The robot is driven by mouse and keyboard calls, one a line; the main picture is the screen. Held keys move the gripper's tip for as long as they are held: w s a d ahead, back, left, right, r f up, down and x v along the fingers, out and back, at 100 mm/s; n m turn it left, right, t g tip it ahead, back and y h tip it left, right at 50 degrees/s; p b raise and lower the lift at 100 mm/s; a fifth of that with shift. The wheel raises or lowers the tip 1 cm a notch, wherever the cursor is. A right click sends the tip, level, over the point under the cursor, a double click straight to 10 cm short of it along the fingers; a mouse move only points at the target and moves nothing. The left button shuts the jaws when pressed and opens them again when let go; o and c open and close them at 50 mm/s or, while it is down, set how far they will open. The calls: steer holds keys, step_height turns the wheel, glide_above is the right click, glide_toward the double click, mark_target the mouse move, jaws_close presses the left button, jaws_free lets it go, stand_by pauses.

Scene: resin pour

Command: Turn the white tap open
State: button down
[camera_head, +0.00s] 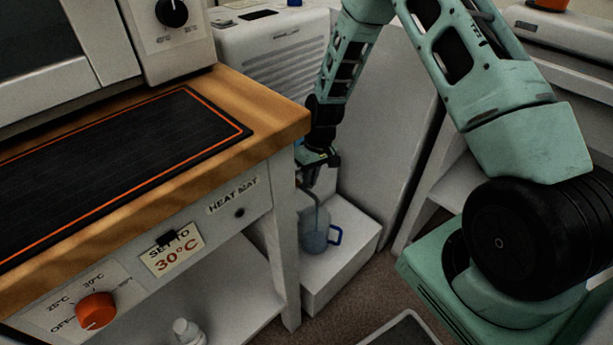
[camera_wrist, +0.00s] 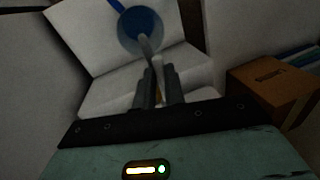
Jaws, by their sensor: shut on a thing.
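My gripper (camera_head: 308,181) reaches down beside the bench leg, in front of the white slatted unit. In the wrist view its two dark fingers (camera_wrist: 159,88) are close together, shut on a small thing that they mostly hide. The white tap does not show clearly in either view; it appears to be at the fingers. A thin grey hose or spout (camera_head: 316,212) runs down from just below the fingers to a clear bluish jug (camera_head: 314,240) with a blue handle. The jug also shows in the wrist view (camera_wrist: 141,30), beyond the fingertips.
The jug stands on a low white block (camera_head: 342,262). The wooden bench (camera_head: 275,122) with a black heat mat (camera_head: 120,170) is close on the left. The white slatted unit (camera_head: 275,50) stands behind. A brown box (camera_wrist: 268,88) is right in the wrist view.

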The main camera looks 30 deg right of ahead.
steer(key=shift+d+n, duration=0.25)
steer(key=shift+n, duration=0.25)
steer(key=shift+w+d, duration=0.1)
steer(key=c, duration=1.5)
jaws_free()
steer(key=d+r+p, duration=0.1)
steer(key=r, duration=0.4)
steer(key=d+r+p, duration=0.1)
steer(key=r, duration=0.5)
steer(key=w+d+r+p, duration=0.1)
steer(key=r, duration=0.5)
steer(key=shift+d+r+p, duration=0.1)
steer(key=shift+d+p, duration=0.05)
steer(key=shift+p, duration=0.25)
steer(key=shift+s, duration=0.15)
